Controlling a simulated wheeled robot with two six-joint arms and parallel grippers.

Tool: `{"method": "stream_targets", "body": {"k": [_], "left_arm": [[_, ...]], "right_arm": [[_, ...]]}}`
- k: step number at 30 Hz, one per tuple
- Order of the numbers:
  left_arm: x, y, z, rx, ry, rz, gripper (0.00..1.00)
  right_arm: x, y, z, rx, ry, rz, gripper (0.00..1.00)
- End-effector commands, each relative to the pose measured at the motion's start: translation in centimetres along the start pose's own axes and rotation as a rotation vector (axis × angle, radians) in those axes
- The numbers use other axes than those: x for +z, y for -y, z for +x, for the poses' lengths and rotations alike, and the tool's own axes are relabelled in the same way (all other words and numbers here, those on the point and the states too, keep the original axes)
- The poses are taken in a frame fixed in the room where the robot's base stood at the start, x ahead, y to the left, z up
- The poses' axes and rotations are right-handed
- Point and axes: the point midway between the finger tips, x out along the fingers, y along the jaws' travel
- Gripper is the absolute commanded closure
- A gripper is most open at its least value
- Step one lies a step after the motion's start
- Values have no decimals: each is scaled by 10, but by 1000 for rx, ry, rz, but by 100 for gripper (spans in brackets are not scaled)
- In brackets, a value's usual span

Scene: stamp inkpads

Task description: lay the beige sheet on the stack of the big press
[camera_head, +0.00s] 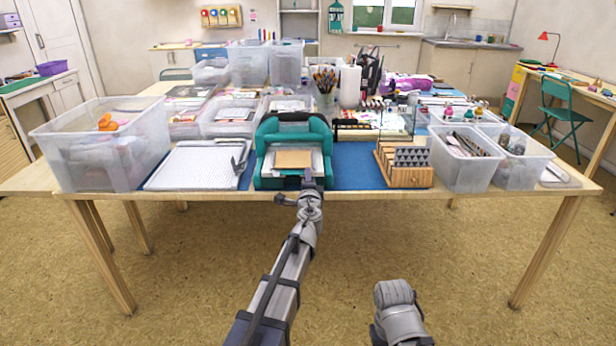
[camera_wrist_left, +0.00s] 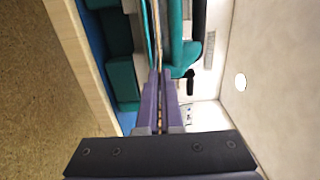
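The big press (camera_head: 264,160) is teal, stands open at the table's front edge, and has a pale stack (camera_head: 321,158) of plates in its mouth. The beige sheet (camera_head: 293,158) is in the press mouth over this stack; I cannot tell whether it touches it. My left gripper (camera_head: 308,177) is at the sheet's near right edge. In the left wrist view the gripper (camera_wrist_left: 161,75) is closed on the sheet, seen edge-on as a thin strip (camera_wrist_left: 155,35) between teal press parts. My right gripper is not in view; only part of my right arm shows.
A white gridded trimmer board (camera_head: 195,166) lies left of the press, beside a clear bin (camera_head: 105,150). A wooden rack (camera_head: 404,166) stands to the right, with more clear bins (camera_head: 464,158) beyond. Bare blue mat (camera_head: 354,168) lies between press and rack.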

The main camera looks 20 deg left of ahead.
Motion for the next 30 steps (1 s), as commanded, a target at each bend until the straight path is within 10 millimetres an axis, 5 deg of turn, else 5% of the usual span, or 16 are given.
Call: {"method": "stream_targets", "body": {"k": [30], "left_arm": [[0, -8, 0, 0, 0, 0, 100]], "right_arm": [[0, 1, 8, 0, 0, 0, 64]]}}
